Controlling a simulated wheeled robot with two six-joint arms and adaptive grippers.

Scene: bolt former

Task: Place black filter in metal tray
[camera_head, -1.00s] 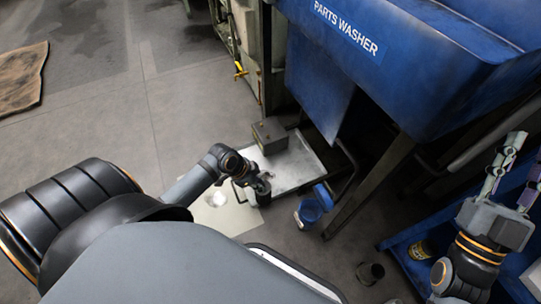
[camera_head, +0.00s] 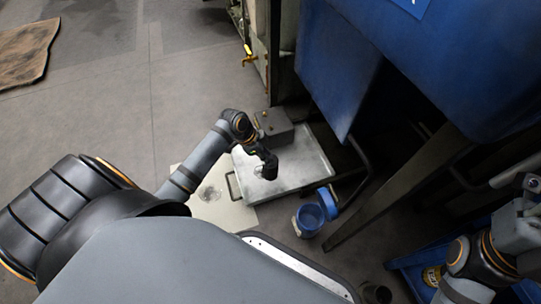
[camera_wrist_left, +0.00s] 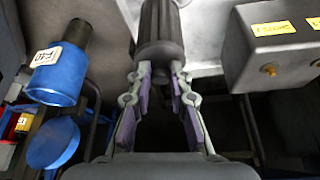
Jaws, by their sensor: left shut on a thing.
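My left gripper (camera_head: 262,160) is shut on the black filter (camera_wrist_left: 160,35), a dark ribbed cylinder between the fingertips in the left wrist view. In the head view the filter (camera_head: 268,170) hangs over the left part of the metal tray (camera_head: 312,165), a shallow silvery tray on the floor. Whether the filter touches the tray surface cannot be told. My right gripper (camera_head: 530,190) is partly cut off at the right edge, and its fingers are unclear.
A grey box (camera_head: 275,126) stands at the tray's back edge. A blue container (camera_head: 308,220) with a blue lid part is right of the tray's front. The blue parts washer (camera_head: 440,60) and its legs rise behind and to the right. A pale sheet (camera_head: 215,200) lies left of the tray.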

